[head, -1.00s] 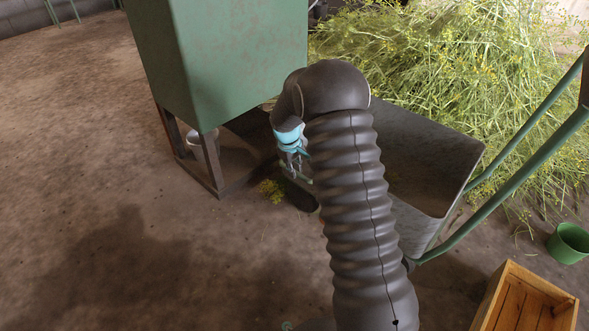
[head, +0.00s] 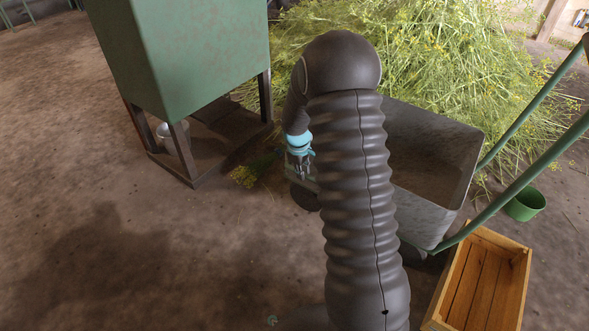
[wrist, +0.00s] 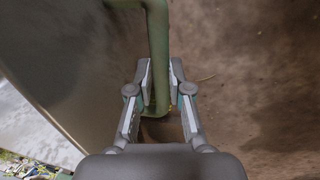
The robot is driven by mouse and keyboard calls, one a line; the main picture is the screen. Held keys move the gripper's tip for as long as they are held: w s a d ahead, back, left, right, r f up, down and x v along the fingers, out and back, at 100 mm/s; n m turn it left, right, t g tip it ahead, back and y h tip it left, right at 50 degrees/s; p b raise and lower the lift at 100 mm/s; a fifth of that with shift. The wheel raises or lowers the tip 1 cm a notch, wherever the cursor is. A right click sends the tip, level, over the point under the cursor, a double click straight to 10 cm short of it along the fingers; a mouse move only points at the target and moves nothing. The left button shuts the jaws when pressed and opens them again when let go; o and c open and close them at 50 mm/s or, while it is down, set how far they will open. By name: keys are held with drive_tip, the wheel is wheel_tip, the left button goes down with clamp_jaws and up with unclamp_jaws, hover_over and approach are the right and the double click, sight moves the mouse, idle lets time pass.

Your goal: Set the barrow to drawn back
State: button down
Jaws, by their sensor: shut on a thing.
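The barrow (head: 435,135) is a grey, scuffed metal tub with green tube handles (head: 515,190) reaching to the right in the head view. Its tub stands behind and to the right of my arm, which hides part of it. My gripper (head: 303,172) is low at the tub's left end. In the wrist view my gripper (wrist: 160,88) is shut on a green tube (wrist: 157,38) of the barrow, which runs between the fingers alongside the grey tub wall (wrist: 85,70). The barrow stands to the right of the green hopper, with a gap of floor between them.
The green hopper (head: 180,60) stands on dark legs at the upper left. A heap of cut herb (head: 420,50) lies behind the barrow. A green bucket (head: 524,204) and a wooden crate (head: 480,285) stand at right. The floor at left is clear.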

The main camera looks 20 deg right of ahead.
drive_tip(key=shift+s+d+f, duration=0.1)
drive_tip(key=shift+s+d, duration=0.1)
drive_tip(key=shift+s, duration=0.1)
drive_tip(key=c, duration=1.1)
unclamp_jaws()
drive_tip(key=shift+d, duration=0.15)
drive_tip(key=shift+a, duration=0.2)
drive_tip(key=shift+w, duration=0.1)
drive_tip(key=shift+a+r, duration=0.15)
drive_tip(key=shift+r, duration=0.35)
wheel_tip(320, 180, up, 11)
drive_tip(key=s+a, duration=0.1)
drive_tip(key=shift+s+a, duration=0.15)
drive_tip(key=shift+a, duration=0.15)
